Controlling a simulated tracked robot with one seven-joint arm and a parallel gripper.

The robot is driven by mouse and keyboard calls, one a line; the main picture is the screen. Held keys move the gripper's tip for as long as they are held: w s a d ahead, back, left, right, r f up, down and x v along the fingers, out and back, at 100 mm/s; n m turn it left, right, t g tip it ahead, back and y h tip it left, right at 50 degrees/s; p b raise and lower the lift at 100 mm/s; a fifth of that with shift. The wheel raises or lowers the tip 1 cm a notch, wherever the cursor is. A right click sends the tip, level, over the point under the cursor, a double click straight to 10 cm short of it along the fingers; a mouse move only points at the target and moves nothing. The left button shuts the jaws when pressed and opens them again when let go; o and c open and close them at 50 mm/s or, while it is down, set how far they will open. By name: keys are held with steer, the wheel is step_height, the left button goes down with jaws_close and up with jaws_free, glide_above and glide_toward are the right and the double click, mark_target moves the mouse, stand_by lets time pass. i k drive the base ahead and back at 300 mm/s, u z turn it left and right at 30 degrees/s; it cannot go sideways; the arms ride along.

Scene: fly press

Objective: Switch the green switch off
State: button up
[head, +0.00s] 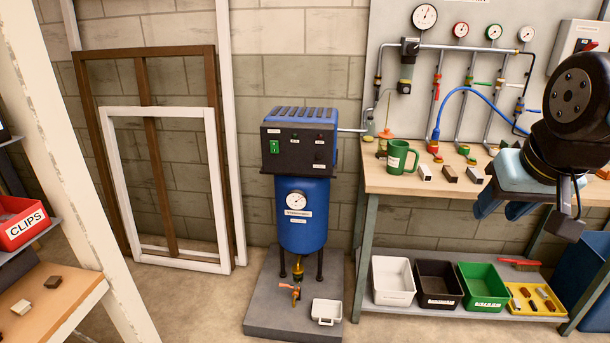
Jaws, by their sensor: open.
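The green switch (274,147) is a small upright rectangle with a pale mark, on the left of the black control panel (297,158) of a blue machine. Its on or off position is too small to tell. The machine's blue tank (303,240) stands below the panel and carries a round gauge. My gripper (502,209) is at the right, pointing down, open and empty. It appears in front of the workbench, well to the right of the switch and apart from it.
A workbench (430,184) with a green mug (398,158) and small blocks stands right of the machine. Its lower shelf holds several bins. A pipe (352,130) runs from the machine towards the bench. A white post (75,170) and empty frames (160,112) stand left.

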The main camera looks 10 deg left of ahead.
mark_target(274, 145)
steer(key=k, duration=1.35)
steer(key=u, duration=0.15)
steer(key=i, duration=0.35)
steer(key=u, duration=0.8)
steer(key=i, duration=1.35)
steer(key=z, duration=0.35)
